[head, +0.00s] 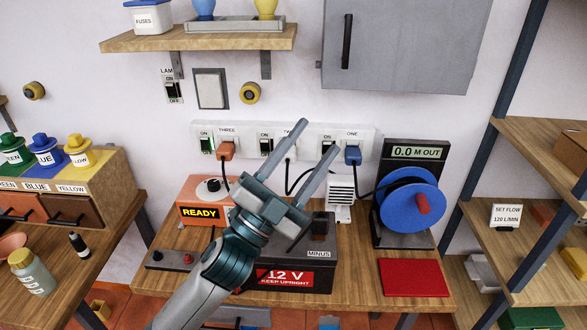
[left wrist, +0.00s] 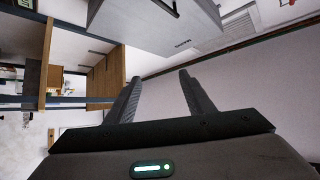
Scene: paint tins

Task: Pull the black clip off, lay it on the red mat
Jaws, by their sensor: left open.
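My left gripper (head: 316,137) is open and empty, raised in front of the wall sockets. In the left wrist view its two fingers (left wrist: 157,76) are apart with nothing between them. The 12 V battery (head: 323,262) stands on the bench behind and below my left arm, which hides part of its top. A dark piece (head: 322,220), which looks like the black clip, is at the battery's MINUS end; its exact grip on the terminal is too small to tell. The red mat (head: 413,278) lies bare on the bench to the right. The right gripper is out of view.
A blue cable reel (head: 410,208) stands behind the mat. An orange READY box (head: 204,203) is left of the battery. A white ribbed plug block (head: 341,192) stands behind the battery. Cords hang from the socket strip (head: 367,131). A shelf (head: 200,38) is above.

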